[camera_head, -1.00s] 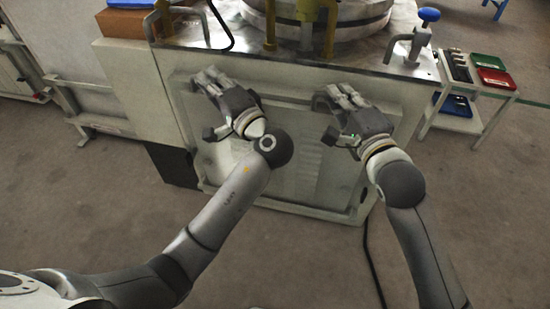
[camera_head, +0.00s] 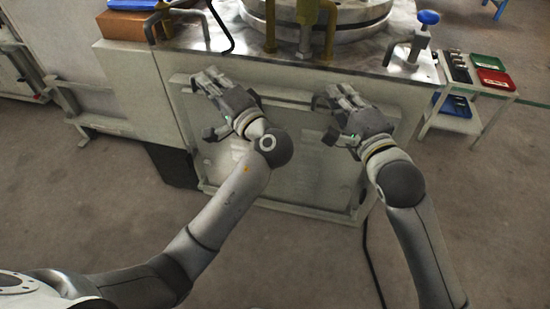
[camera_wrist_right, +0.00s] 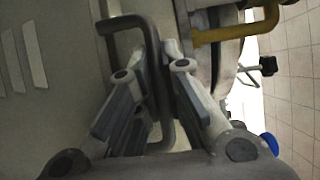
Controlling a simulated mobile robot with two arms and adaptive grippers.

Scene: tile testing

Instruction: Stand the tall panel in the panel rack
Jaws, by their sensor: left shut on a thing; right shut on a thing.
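The tall panel (camera_head: 290,178) is a pale grey framed plate, upright against or just in front of the machine's front in the head view; I cannot tell if there is a gap. My left gripper (camera_head: 212,82) is shut at its upper left. My right gripper (camera_head: 338,95) is shut at its upper right. In the right wrist view my right gripper (camera_wrist_right: 157,80) is closed around a dark grey bar handle (camera_wrist_right: 125,24), with slots in the panel face (camera_wrist_right: 50,75) to the left. The hands hide parts of the panel's top. I cannot make out the panel rack for certain.
The machine's metal top (camera_head: 360,50) carries a round table (camera_head: 350,18) and yellow clamps. A trolley with red and green trays (camera_head: 495,79) stands at the right. A pale footed structure (camera_head: 90,95) stands at the left. A dark cable (camera_head: 368,255) lies on the floor.

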